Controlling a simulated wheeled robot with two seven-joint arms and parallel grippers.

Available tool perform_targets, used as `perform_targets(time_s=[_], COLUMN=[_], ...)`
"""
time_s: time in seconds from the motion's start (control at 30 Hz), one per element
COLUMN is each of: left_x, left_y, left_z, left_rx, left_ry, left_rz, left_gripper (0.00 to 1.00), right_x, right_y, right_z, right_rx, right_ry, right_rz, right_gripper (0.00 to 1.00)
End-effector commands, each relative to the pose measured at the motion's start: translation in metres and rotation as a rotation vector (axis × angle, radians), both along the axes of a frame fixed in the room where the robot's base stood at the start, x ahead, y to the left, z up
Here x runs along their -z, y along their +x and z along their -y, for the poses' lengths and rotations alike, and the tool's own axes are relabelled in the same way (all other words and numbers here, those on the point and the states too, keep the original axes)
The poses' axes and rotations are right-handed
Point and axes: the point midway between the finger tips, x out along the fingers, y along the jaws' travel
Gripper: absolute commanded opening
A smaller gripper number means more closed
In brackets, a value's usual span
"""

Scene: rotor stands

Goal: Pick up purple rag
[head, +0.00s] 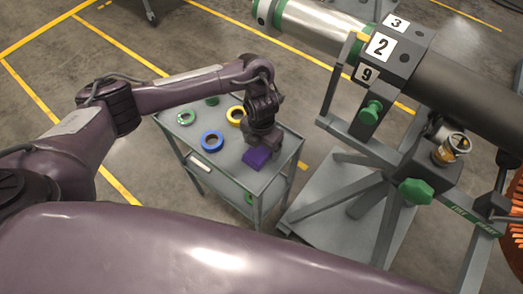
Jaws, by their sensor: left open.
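The purple rag (257,158) lies on the top shelf of a grey cart (228,165), near its right side. It looks like a small folded square. My left gripper (262,148) points down directly over the rag, at its upper edge, and is open. The gripper hides the far part of the rag. I cannot tell whether the fingers touch it. My right gripper is not in view.
A large rotor stand (345,205) with numbered blocks and green knobs stands close on the right. Floor left of the cart is clear.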

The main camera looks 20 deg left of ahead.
Motion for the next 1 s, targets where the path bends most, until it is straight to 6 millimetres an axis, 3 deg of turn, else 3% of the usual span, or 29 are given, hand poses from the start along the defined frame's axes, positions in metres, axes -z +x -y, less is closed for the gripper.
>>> perform_targets(time_s=[0.13,0.37,0.73,1.0], left_x=[0.0107,0.0121,0.0118,0.0101], left_y=[0.0003,0.0006,0.0007,0.0010], left_z=[-0.0004,-0.0002,-0.0004,-0.0004], left_rx=[-0.001,-0.001,-0.001,-0.001], left_ry=[0.001,0.000,0.000,0.000], left_rz=[0.001,0.003,0.003,0.004], left_gripper=[0.84,0.84,0.36,0.35], right_x=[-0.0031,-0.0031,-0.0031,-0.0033], right_y=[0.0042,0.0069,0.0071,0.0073], right_z=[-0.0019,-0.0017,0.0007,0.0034], right_rx=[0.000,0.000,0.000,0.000], right_ry=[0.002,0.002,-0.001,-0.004], right_rz=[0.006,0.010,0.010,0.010], right_gripper=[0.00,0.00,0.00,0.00])
